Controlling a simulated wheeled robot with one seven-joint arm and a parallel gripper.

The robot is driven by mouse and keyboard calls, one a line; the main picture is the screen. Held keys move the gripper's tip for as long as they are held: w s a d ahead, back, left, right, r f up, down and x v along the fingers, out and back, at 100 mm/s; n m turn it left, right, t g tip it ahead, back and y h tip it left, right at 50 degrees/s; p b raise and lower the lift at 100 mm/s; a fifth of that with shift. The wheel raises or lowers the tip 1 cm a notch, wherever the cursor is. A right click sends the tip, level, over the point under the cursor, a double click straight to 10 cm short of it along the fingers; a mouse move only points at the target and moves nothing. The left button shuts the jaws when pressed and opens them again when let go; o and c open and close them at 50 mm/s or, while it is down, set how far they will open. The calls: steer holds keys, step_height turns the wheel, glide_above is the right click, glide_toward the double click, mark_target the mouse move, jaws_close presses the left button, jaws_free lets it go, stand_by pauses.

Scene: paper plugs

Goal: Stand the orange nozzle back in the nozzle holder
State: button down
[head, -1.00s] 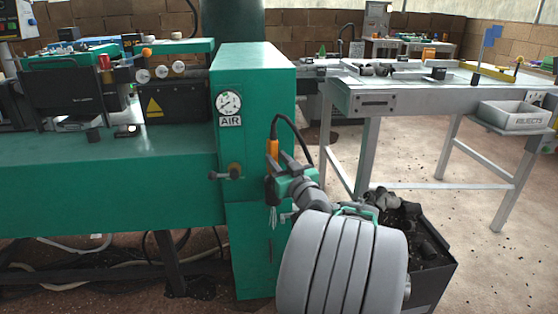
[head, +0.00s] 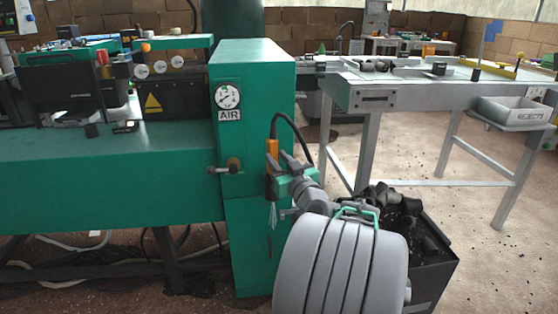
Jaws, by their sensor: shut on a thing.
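The orange nozzle (head: 273,147) is upright, with a black hose looping from its top over to the right. It is at the right part of the green cabinet's front face. My gripper (head: 276,166) is at the nozzle's lower end and shut on it. The nozzle holder cannot be made out clearly; a dark shape around the nozzle's lower end is partly hidden by my gripper. I cannot tell whether the nozzle sits in a holder.
A dark bin of black scraps (head: 432,243) stands right of my arm. A grey table (head: 440,90) with a rejects tray (head: 516,110) is behind it.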

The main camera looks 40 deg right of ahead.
steer(key=shift+f+b, duration=0.3)
steer(key=shift+b, duration=0.1)
steer(key=c, duration=1)
jaws_free()
